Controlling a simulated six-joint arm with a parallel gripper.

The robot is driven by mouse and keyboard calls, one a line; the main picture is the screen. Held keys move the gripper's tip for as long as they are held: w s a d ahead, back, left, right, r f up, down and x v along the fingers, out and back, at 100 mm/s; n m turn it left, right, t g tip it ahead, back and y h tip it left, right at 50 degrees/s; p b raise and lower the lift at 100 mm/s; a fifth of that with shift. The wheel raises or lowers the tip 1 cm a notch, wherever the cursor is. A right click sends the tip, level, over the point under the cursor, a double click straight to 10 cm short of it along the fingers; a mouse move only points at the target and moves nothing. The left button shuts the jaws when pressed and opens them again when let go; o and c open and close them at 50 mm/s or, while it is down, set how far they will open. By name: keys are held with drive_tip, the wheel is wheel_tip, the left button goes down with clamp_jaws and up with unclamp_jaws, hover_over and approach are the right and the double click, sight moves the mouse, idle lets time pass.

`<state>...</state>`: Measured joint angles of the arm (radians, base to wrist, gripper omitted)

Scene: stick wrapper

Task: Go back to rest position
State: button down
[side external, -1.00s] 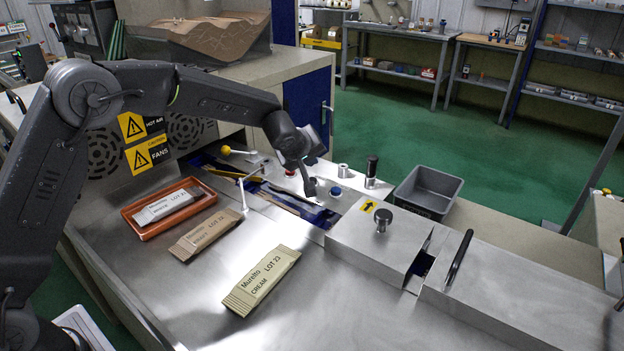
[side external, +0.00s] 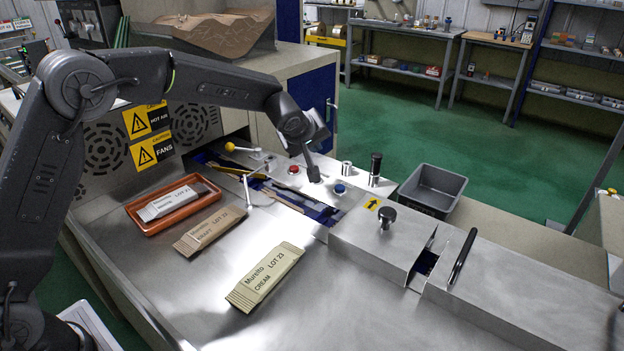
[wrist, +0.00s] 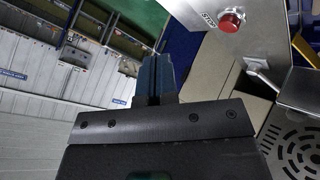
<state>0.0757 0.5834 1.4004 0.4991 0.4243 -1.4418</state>
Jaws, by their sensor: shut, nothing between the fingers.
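My gripper (side external: 313,174) is shut and empty. In the side external view it points down over the control panel, between the red button (side external: 293,169) and the blue button (side external: 340,188). It looks a little above the panel, but the exact gap is hard to tell. In the wrist view my gripper's fingers (wrist: 154,78) are together with nothing between them. The red button also shows at the top of the wrist view (wrist: 231,20). My arm is bent and reaches across the machine from the left.
An orange tray (side external: 146,224) holds a LOT 21 packet. A LOT 22 packet (side external: 210,229) and a cream LOT 23 packet (side external: 265,277) lie on the metal table. A yellow-knobbed lever (side external: 230,147), a black-topped post (side external: 376,168) and a grey bin (side external: 432,190) stand near my gripper.

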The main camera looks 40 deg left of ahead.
drive_tip(key=s+a+r+m+g, duration=0.1)
drive_tip(key=s+r+m, duration=0.3)
drive_tip(key=s, duration=0.6)
drive_tip(key=s+a+r+m+g, duration=0.1)
drive_tip(key=s+r, duration=0.5)
drive_tip(key=s, duration=0.4)
drive_tip(key=s+f+m+h, duration=0.1)
drive_tip(key=s+m, duration=0.2)
drive_tip(key=s, duration=0.7)
drive_tip(key=s+d+f+m+g+h, duration=0.1)
drive_tip(key=s+f+m, duration=0.1)
drive_tip(key=s, duration=0.8)
drive_tip(key=shift+s+d+f+m, duration=0.2)
drive_tip(key=shift+s+f+m, duration=0.15)
drive_tip(key=shift+m, duration=0.35)
drive_tip(key=c, duration=1.8)
unclamp_jaws()
drive_tip(key=shift+r, duration=0.1)
